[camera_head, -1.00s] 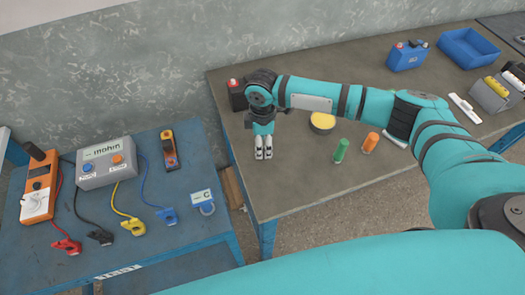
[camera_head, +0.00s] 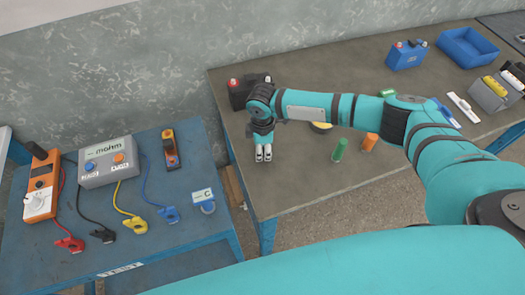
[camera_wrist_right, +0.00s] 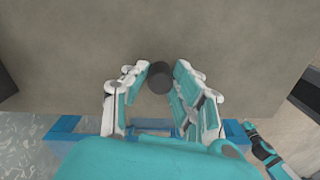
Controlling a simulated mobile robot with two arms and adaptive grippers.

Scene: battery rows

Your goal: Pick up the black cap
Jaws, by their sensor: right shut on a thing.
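The black cap (camera_wrist_right: 160,78) shows in the right wrist view as a dark round thing between the fingertips of my right gripper (camera_wrist_right: 156,86). The gripper is shut on it, over the grey table. In the head view my right gripper (camera_head: 263,153) points down near the left end of this table; the cap cannot be made out there. How far the cap is above the table is not clear. My left gripper does not show in the head view.
A black battery (camera_head: 248,91) stands behind my right gripper. A green cylinder (camera_head: 340,149) and an orange one (camera_head: 369,145) stand to its right, near a partly hidden yellow-topped thing (camera_head: 320,127). A blue table (camera_head: 130,258) with meters and clips is at left.

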